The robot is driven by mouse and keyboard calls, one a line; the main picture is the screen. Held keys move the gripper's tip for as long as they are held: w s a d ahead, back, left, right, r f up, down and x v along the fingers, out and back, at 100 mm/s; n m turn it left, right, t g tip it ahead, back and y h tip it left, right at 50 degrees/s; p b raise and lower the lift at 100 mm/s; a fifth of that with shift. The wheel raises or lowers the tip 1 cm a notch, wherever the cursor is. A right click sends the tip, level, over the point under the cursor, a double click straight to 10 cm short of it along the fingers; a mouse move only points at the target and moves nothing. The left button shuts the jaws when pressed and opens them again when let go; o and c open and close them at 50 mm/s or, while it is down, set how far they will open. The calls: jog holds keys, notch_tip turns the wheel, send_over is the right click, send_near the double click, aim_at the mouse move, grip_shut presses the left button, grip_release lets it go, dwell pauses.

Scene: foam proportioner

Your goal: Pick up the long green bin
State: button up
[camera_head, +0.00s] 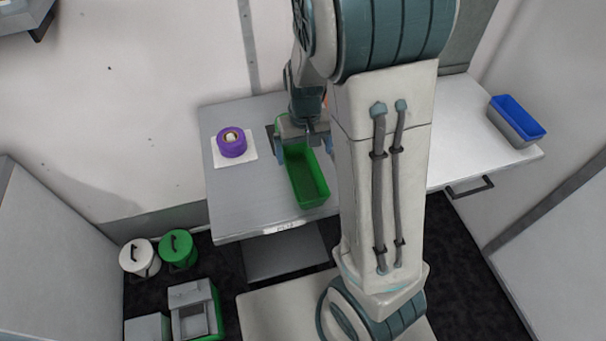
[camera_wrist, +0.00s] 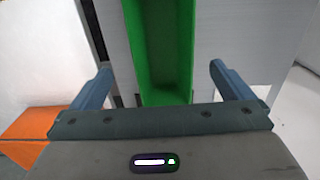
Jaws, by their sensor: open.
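The long green bin (camera_head: 309,181) stands on the grey table, left of my arm in the head view. Its far end is hidden by my gripper. In the wrist view the green bin (camera_wrist: 165,55) runs away from me between the two fingers. My gripper (camera_head: 305,146) is at the far end of the bin. In the wrist view my gripper (camera_wrist: 160,80) is open, with one finger on each side of the bin.
A purple roll (camera_head: 231,142) sits on a white square (camera_head: 248,160) left of the bin. A blue bin (camera_head: 517,119) stands at the table's far right. The table (camera_head: 239,205) is clear in front of the roll. Lidded bins (camera_head: 178,248) stand on the floor at left.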

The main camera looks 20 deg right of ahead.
send_over(303, 180)
jog(key=f, duration=0.4)
jog(key=shift+d+f, duration=0.1)
jog(key=shift+d, duration=0.1)
jog(key=shift+a+f+p, duration=0.2)
jog(key=shift+f+p, duration=0.25)
jog(key=shift+f, duration=2.2)
jog(key=c, duration=1.1)
